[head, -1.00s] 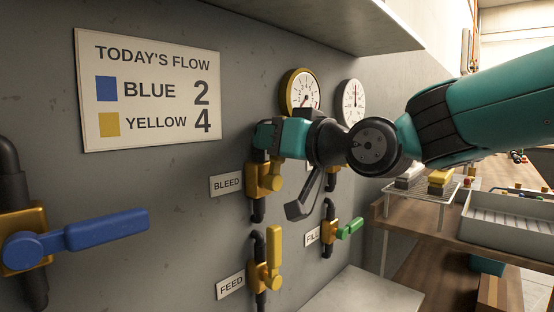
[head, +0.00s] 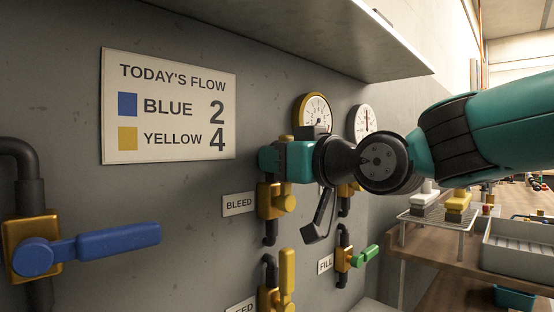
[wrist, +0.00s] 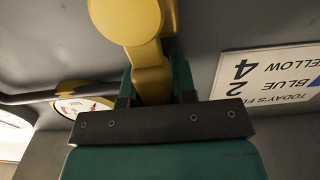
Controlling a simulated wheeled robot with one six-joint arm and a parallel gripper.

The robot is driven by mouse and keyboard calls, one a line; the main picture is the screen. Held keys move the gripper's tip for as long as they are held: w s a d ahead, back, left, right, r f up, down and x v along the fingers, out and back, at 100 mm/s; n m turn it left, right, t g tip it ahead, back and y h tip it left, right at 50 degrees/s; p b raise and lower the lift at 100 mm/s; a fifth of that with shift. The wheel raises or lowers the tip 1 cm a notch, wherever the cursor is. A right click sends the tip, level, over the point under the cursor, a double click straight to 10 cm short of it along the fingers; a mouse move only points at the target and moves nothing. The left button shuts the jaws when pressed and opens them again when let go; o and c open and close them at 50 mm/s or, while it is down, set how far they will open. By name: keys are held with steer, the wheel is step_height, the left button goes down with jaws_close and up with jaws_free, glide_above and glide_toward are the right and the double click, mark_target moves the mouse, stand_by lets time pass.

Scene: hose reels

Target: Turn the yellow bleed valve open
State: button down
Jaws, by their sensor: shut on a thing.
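The yellow bleed valve (head: 277,200) is on the grey wall, right of the BLEED label (head: 240,204). My gripper (head: 284,160) is at the top of this valve, above its body. In the wrist view, my gripper (wrist: 152,90) has its fingers on both sides of the yellow handle (wrist: 150,78) and is shut on it. The handle runs from a round yellow hub at the top of that view down between the fingers. In the head view the gripper hides most of the handle, which seems to point up.
Below is the feed valve with an upright yellow handle (head: 287,270). The fill valve has a green handle (head: 364,256). A blue-handled valve (head: 105,244) is at left. Two gauges (head: 313,112) sit behind my gripper. A shelf (head: 330,40) overhangs above. Flow sign (head: 170,105) reads blue 2, yellow 4.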

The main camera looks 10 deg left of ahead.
steer(key=c, duration=1.1)
jaws_free()
steer(key=shift+d+f, duration=0.1)
steer(key=shift+f, duration=0.05)
steer(key=shift+o, duration=0.9)
steer(key=v, duration=1.7)
steer(key=shift+s+d, duration=0.1)
